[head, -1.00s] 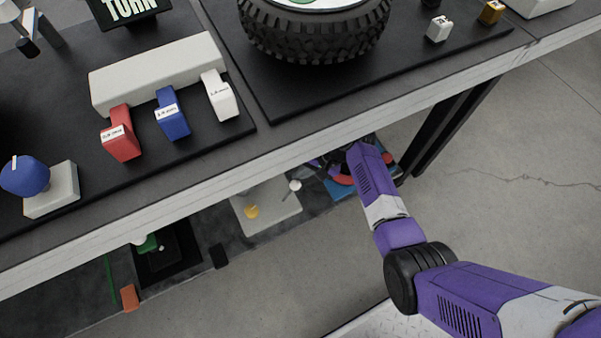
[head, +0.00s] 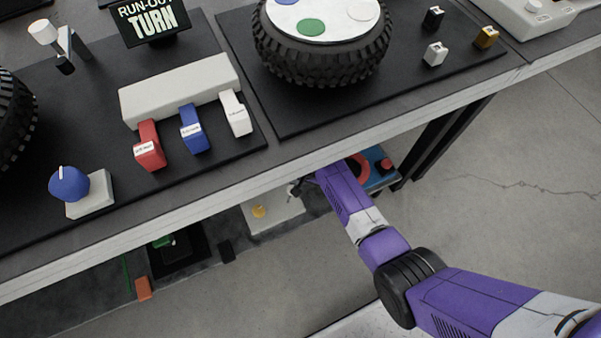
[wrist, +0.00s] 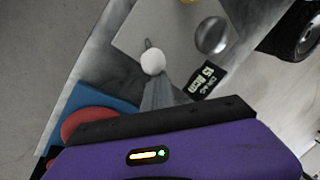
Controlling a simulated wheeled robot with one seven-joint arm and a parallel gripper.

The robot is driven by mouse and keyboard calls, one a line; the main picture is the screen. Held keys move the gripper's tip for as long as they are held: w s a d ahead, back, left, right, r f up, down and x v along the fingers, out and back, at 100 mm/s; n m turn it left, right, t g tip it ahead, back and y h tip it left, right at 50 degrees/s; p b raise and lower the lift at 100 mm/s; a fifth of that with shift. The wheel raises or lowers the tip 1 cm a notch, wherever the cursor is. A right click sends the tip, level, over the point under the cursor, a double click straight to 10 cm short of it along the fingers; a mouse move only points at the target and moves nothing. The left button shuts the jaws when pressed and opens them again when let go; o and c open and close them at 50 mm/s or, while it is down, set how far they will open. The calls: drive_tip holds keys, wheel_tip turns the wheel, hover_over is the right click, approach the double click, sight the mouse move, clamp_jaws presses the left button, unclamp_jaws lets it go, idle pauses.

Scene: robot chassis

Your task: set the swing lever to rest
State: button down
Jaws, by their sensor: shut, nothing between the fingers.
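The swing lever's white ball knob (wrist: 153,62) shows in the wrist view over a light grey plate (wrist: 160,25), with a short dark rod behind it. My gripper (wrist: 158,84) is shut and empty, its grey fingers ending just below the knob in the picture. I cannot tell whether they touch it. In the head view the same plate (head: 283,222) lies on the lower shelf under the bench. My gripper (head: 294,188) reaches in at the plate's upper right and hides most of the lever there.
A silver dome (wrist: 211,36) and a dark label (wrist: 207,78) are beside the knob. A yellow knob (head: 258,211) stands on the plate. A blue and red item (head: 378,168) lies right of my arm. The bench edge (head: 180,205) runs above the shelf.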

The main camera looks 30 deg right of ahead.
drive_tip(key=a+h+b, duration=0.1)
drive_tip(key=a+h, duration=0.5)
drive_tip(key=shift+r+n+b, duration=0.2)
drive_tip(key=shift+n+b, duration=0.2)
drive_tip(key=shift+a, duration=0.1)
drive_tip(key=shift+r+p, duration=0.75)
drive_tip(key=shift+r, duration=0.1)
drive_tip(key=s+a+r+p, duration=0.1)
drive_tip(key=s+a, duration=0.6)
drive_tip(key=a, duration=0.3)
drive_tip(key=shift+s, duration=0.3)
